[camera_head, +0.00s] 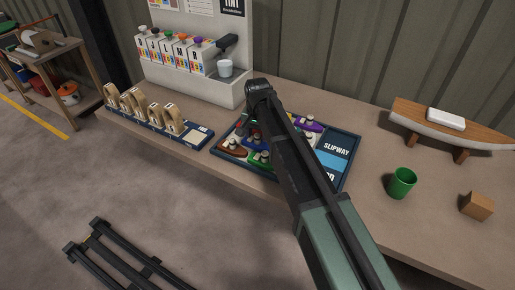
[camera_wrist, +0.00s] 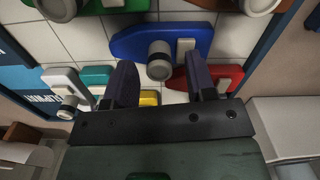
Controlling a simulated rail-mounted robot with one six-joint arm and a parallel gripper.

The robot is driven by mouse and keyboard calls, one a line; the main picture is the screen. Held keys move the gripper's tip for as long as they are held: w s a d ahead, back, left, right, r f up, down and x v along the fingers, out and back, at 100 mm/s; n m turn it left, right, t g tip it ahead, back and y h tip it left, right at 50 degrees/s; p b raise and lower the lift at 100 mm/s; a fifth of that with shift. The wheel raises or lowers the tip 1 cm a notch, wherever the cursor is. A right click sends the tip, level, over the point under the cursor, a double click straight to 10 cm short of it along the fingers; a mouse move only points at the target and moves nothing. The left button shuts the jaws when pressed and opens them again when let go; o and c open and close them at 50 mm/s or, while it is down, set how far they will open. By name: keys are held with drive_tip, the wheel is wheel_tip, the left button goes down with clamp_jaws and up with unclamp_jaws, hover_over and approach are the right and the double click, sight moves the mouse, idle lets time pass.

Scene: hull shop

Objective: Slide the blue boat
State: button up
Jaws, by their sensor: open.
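The blue boat (camera_wrist: 190,40) lies on the white gridded board in the upper middle of the wrist view. It has a grey round peg and a small pale block on top. My gripper (camera_wrist: 160,68) is open, with its two dark fingers apart just below the boat in the picture. The peg appears between the fingertips, and I see no grip on it. In the head view my arm covers much of the slipway tray (camera_head: 346,143), and I cannot make out the blue boat clearly.
Red (camera_wrist: 226,77), teal (camera_wrist: 96,75), white and yellow boats crowd around the blue one, with green and others at the top edge. A green cup (camera_head: 402,183), a wooden block (camera_head: 477,206) and a model hull (camera_head: 450,122) stand right of the tray.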

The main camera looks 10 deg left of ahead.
wheel_tip(320, 180, down, 2)
drive_tip(key=shift+b, duration=0.3)
drive_tip(key=shift+r, duration=0.15)
clamp_jaws()
drive_tip(key=shift+s+d, duration=0.1)
